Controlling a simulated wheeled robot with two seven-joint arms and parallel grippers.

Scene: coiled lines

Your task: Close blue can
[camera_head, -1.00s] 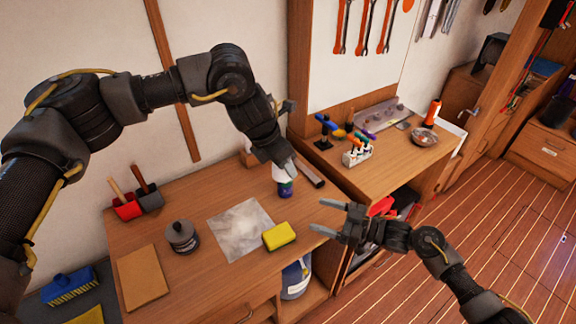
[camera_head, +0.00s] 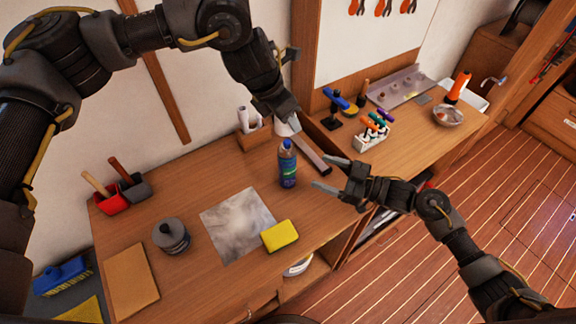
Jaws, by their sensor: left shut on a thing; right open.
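The blue can (camera_head: 288,167) stands upright on the wooden workbench, near its right end, with its blue top in clear view. My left gripper (camera_head: 288,117) is above and slightly behind the can in the picture, shut on a white cap (camera_head: 287,127). The cap looks apart from the can, just above its top in the picture; the exact gap cannot be told. My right gripper (camera_head: 329,174) is open and empty, to the right of the can, with its fingers pointing left towards it.
A wooden holder with white rolls (camera_head: 246,121) stands behind.

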